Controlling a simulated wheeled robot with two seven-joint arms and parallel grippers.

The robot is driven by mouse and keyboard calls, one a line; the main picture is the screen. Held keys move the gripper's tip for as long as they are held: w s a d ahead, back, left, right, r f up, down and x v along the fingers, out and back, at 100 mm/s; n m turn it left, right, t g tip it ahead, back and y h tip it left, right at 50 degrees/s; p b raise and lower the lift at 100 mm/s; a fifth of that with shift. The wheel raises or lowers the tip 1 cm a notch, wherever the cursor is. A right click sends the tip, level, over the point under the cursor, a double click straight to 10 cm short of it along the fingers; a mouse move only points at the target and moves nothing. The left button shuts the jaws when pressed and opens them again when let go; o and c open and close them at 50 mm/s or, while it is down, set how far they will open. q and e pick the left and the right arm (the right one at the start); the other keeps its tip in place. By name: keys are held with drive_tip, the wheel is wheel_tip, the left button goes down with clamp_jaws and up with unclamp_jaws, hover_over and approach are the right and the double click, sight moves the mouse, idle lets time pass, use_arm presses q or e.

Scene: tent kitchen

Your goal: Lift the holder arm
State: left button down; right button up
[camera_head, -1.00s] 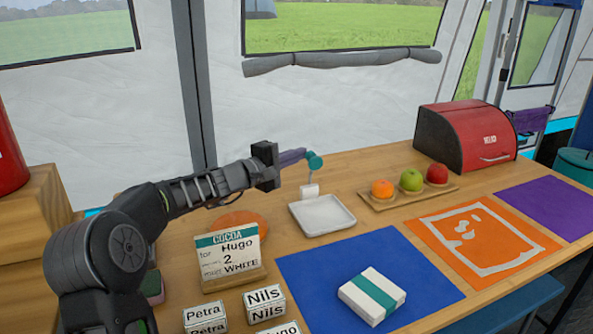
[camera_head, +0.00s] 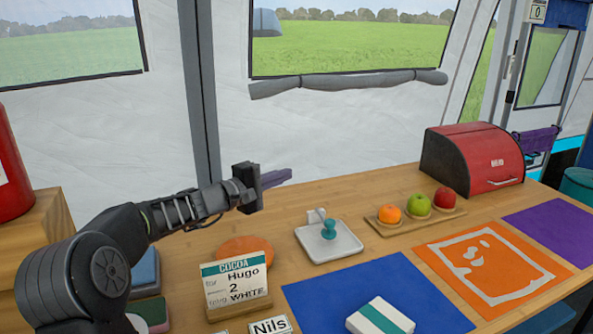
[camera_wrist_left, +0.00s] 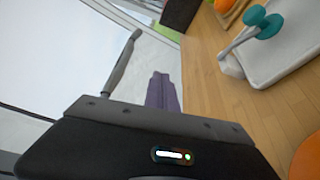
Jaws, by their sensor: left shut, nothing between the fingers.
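The holder is a white square tray (camera_head: 345,243) with a small white block (camera_head: 316,216) at its back edge. Its thin arm ends in a teal knob (camera_head: 328,229), which appears low over the tray. In the left wrist view the teal knob (camera_wrist_left: 262,22) and pale stem (camera_wrist_left: 240,41) reach from the block over the tray (camera_wrist_left: 285,50). My left gripper (camera_head: 288,176) has purple fingers, shut and empty, in the air behind and left of the holder, apart from it. Its fingers also show in the left wrist view (camera_wrist_left: 162,90). My right gripper is not in view.
A cocoa order card (camera_head: 236,283) stands in front, near an orange disc (camera_head: 245,250). Right of the holder is a wooden board (camera_head: 455,216) with three fruits, then a red bread box (camera_head: 490,160). Blue (camera_head: 370,285), orange (camera_head: 430,260) and purple (camera_head: 550,230) mats lie in front.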

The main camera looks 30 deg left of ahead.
use_arm(q)
drive_tip(key=shift+s+a+f, duration=0.3)
drive_tip(key=shift+s+a, duration=0.1)
drive_tip(key=shift+s, duration=0.15)
drive_tip(key=shift+s+a+f, duration=0.25)
drive_tip(key=shift+s+a, duration=0.1)
drive_tip(key=shift+s, duration=0.25)
drive_tip(key=shift+s+a+f, duration=0.3)
drive_tip(key=shift+s+a, duration=0.1)
drive_tip(key=shift+s, duration=0.15)
